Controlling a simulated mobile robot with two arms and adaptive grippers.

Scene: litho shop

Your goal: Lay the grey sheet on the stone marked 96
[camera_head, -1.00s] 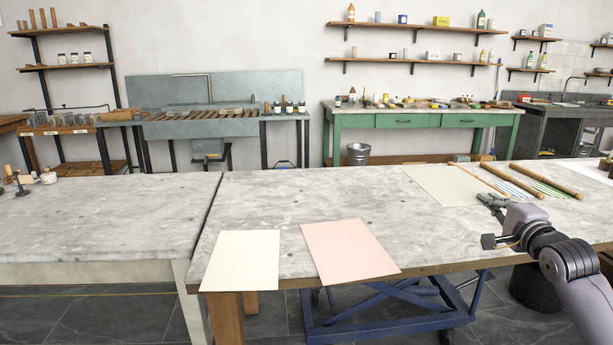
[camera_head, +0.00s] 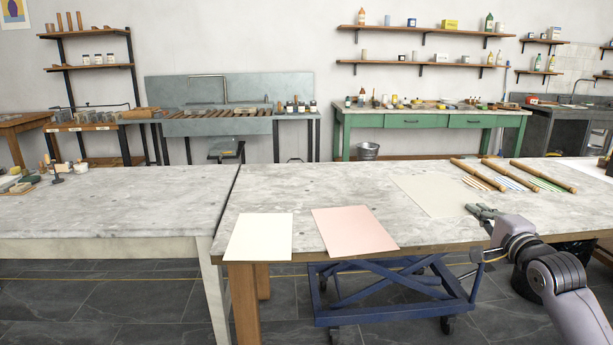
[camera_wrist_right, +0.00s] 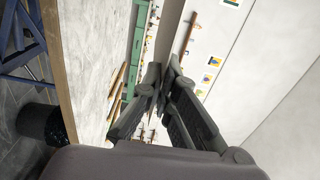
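A pale grey-beige sheet (camera_head: 436,195) lies flat towards the back right of the near table; I take it as the grey sheet. A cream sheet (camera_head: 262,237) and a pink sheet (camera_head: 352,230) lie at the front edge. No stone marked 96 can be made out. My right gripper (camera_head: 476,209) is above the table's right front part, in front of the grey sheet and apart from it. Its two fingers (camera_wrist_right: 163,68) also show in the right wrist view, with a narrow gap at the tips and nothing held. My left gripper is out of view.
The near table (camera_head: 310,195) has clear space at its left and middle. Several wooden rods (camera_head: 510,174) and thin coloured sticks lie at its back right. Another table (camera_head: 130,205) adjoins on the left. A blue lift cart (camera_head: 395,290) stands below; a black bin (camera_wrist_right: 45,125) is at right.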

